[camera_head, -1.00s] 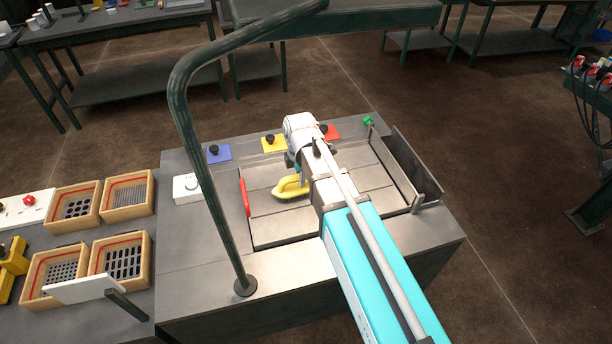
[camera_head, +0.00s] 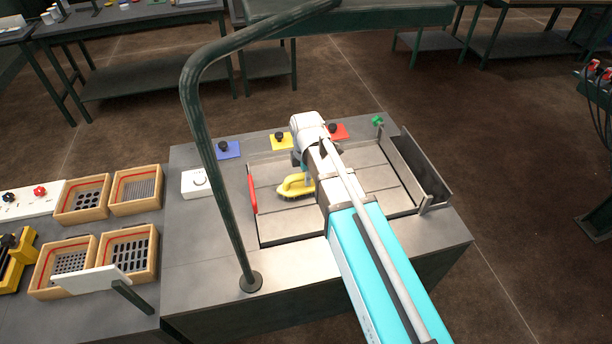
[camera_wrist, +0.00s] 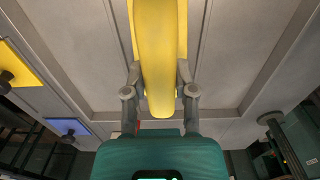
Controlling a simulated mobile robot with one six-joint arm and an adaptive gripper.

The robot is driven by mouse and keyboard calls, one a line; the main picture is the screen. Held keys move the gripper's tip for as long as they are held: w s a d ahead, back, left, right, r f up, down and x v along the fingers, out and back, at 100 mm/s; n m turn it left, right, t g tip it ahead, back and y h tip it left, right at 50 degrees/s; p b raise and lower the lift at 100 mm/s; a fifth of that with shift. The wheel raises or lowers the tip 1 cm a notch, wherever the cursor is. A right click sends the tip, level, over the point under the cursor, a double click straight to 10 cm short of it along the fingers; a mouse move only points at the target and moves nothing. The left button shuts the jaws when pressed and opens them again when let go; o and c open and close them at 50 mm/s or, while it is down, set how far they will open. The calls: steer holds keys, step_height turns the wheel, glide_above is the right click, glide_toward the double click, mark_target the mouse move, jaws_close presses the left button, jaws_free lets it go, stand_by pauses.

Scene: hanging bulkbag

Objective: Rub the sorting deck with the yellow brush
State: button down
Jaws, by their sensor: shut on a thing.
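The yellow brush (camera_head: 296,186) has a looped handle and dark bristles underneath. In the head view it is over the left part of the sorting deck (camera_head: 282,223), a grey panelled surface with a raised rim. My gripper (camera_wrist: 159,75) is shut on the brush, with one finger on each side of its yellow handle in the wrist view. My arm hides part of the gripper and the middle of the deck in the head view. I cannot tell whether the bristles touch the deck.
A red handle (camera_head: 252,194) stands at the deck's left edge. Blue (camera_head: 228,150), yellow (camera_head: 281,142) and red (camera_head: 338,132) knobbed plates lie behind it. A dark green bent pipe (camera_head: 206,150) rises in front. A grey upright plate (camera_head: 424,168) bounds the right. Wooden sieve boxes (camera_head: 136,190) stand left.

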steer(key=shift+w+d, duration=0.3)
steer(key=shift+d, duration=0.5)
steer(key=shift+w+d, duration=0.3)
steer(key=shift+d, duration=0.5)
steer(key=shift+d, duration=0.1)
steer(key=shift+w+d+f, duration=0.1)
steer(key=shift+w+d, duration=0.15)
steer(key=shift+d, duration=0.5)
steer(key=shift+w+d, duration=0.2)
steer(key=shift+d, duration=0.55)
steer(key=shift+d, duration=0.1)
steer(key=shift+w+d, duration=0.3)
steer(key=shift+d, duration=0.45)
steer(key=shift+w+d, duration=0.3)
steer(key=shift+d, duration=0.4)
steer(key=shift+w+d, duration=0.25)
steer(key=shift+d, duration=0.55)
steer(key=shift+w+d, duration=0.25)
steer(key=shift+d, duration=0.55)
